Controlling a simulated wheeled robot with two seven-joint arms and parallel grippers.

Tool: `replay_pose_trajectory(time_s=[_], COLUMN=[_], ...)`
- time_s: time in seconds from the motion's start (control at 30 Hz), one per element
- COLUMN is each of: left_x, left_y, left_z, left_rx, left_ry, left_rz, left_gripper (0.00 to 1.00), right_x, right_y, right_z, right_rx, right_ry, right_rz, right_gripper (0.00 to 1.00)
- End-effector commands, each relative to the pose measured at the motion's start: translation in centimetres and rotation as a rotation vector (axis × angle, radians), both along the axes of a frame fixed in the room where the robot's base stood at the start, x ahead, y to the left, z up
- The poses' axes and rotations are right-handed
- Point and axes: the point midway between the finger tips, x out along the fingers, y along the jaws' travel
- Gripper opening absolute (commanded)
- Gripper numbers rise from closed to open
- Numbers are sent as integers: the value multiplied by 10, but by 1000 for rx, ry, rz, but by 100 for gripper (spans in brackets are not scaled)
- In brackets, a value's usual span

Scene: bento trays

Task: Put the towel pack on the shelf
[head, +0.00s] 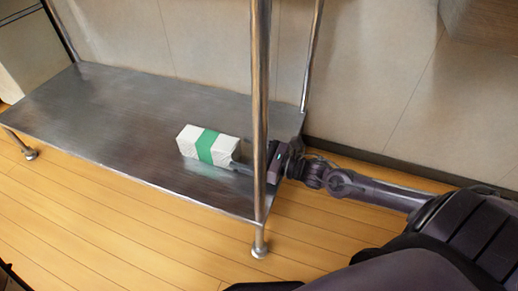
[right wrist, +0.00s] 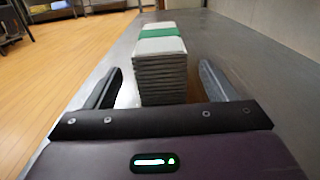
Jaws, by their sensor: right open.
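The towel pack (head: 190,144) is a white stack with a green band, lying on the low metal shelf (head: 110,110). My right gripper (head: 238,167) is at the right end of the pack. In the right wrist view its fingers (right wrist: 160,88) are apart, one on each side of the pack's near end, with visible gaps on both sides. My left gripper is not in view.
A metal post (head: 260,110) rises at the shelf's front right corner, close to my right gripper. Another post (head: 312,55) stands behind. The wall is behind the shelf. Wooden floor (head: 100,220) lies clear in front.

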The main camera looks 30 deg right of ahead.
Motion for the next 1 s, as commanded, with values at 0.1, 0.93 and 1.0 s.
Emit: replay_pose_trajectory(time_s=[0.1, 0.93, 1.0], left_x=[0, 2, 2], left_y=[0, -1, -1], left_z=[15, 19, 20], left_rx=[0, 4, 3], left_ry=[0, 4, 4], left_rz=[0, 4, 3], left_gripper=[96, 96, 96], right_x=[-17, -32, -32], right_y=[-13, -25, -25], right_z=[3, 0, 0], right_rx=[-2, 0, -1], right_ry=[4, -1, -1], right_rz=[0, 0, 0], right_gripper=[78, 78, 78])
